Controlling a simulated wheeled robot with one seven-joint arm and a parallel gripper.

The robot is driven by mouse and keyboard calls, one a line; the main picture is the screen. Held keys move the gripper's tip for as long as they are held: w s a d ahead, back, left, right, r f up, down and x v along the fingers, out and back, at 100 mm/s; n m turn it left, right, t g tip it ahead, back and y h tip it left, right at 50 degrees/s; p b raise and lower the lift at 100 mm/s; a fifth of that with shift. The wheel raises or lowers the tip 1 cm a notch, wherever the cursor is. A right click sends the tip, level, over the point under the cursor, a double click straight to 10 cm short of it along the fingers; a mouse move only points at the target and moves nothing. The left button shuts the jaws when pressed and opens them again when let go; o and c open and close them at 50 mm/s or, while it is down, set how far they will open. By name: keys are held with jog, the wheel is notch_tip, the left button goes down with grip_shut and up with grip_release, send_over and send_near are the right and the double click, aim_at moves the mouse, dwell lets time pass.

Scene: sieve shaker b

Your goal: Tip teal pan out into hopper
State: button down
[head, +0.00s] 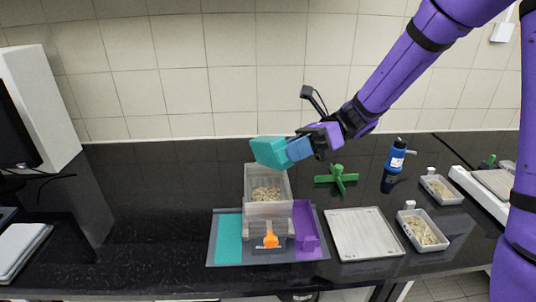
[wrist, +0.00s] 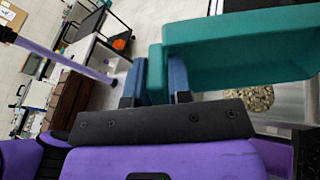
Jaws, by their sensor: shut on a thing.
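The teal pan (head: 270,152) is held in the air above the back part of the hopper. It looks tilted, and the inside of the pan is not visible in either view. My gripper (head: 297,149) is shut on the pan's handle, to the right of the pan. In the wrist view the blue fingers (wrist: 160,82) clamp the handle, and the pan (wrist: 240,45) extends to the right. The hopper (head: 250,188) is a clear-walled box on a grey base, with pale grains (head: 266,193) inside. Grains (wrist: 247,99) also show below the pan in the wrist view.
A flat grey tray (head: 364,235), a green cross-shaped stand (head: 337,179), a blue bottle (head: 396,156) and two grain trays stand to the right. The left counter is mostly clear.

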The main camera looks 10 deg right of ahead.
jog(key=t+h, duration=0.1)
jog(key=r+h, duration=0.1)
jog(key=h, duration=0.1)
jog(key=shift+t, duration=0.4)
jog(key=h, duration=0.2)
jog(key=r+t+h, duration=0.1)
jog(key=h, duration=0.1)
jog(key=t+h, duration=0.1)
jog(key=h, duration=0.1)
jog(key=r+t+h, duration=0.1)
jog(key=h, duration=0.2)
jog(key=t+h, duration=0.1)
jog(key=h, duration=0.1)
jog(key=shift+r+t+h, duration=0.3)
jog(key=shift+r, duration=0.1)
